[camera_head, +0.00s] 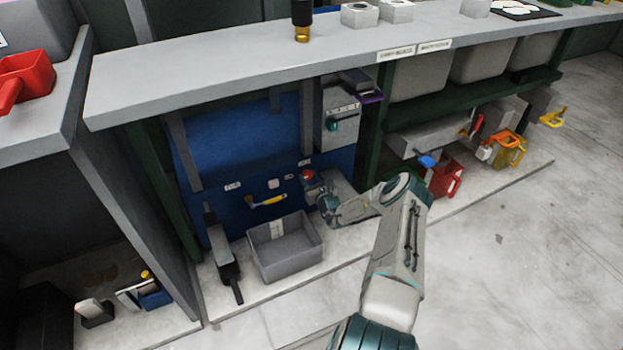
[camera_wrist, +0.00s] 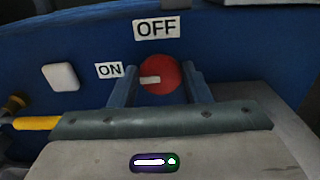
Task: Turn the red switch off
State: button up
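The red switch (camera_wrist: 161,75) is a round knob on a blue panel (camera_wrist: 226,42), and its white pointer points left, toward the "ON" label (camera_wrist: 109,69). The "OFF" label (camera_wrist: 156,29) is above the knob. My gripper (camera_wrist: 160,72) is open, with one finger on each side of the knob. A narrow gap seems to show between each finger and the knob. In the head view, the red switch (camera_head: 307,174) is partly hidden by my gripper (camera_head: 312,183), low under the bench.
A white square button (camera_wrist: 61,77) and a yellow handle (camera_wrist: 36,123) are left of the switch. In the head view, a grey bin (camera_head: 262,262) stands below the panel and the benchtop (camera_head: 230,75) overhangs it. Open floor (camera_head: 520,260) lies to the right.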

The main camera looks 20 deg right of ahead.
jog(key=shift+d+m, duration=0.1)
jog(key=shift+m, duration=0.2)
jog(key=m, duration=0.4)
jog(key=shift+s+d+f, duration=0.1)
jog(key=m, duration=0.4)
jog(key=shift+f+m, duration=0.1)
jog(key=shift+m, duration=0.3)
jog(key=m, duration=0.4)
jog(key=shift+f+m, duration=0.1)
jog(key=shift+m, duration=0.2)
jog(key=m, duration=0.4)
jog(key=shift+f, duration=0.1)
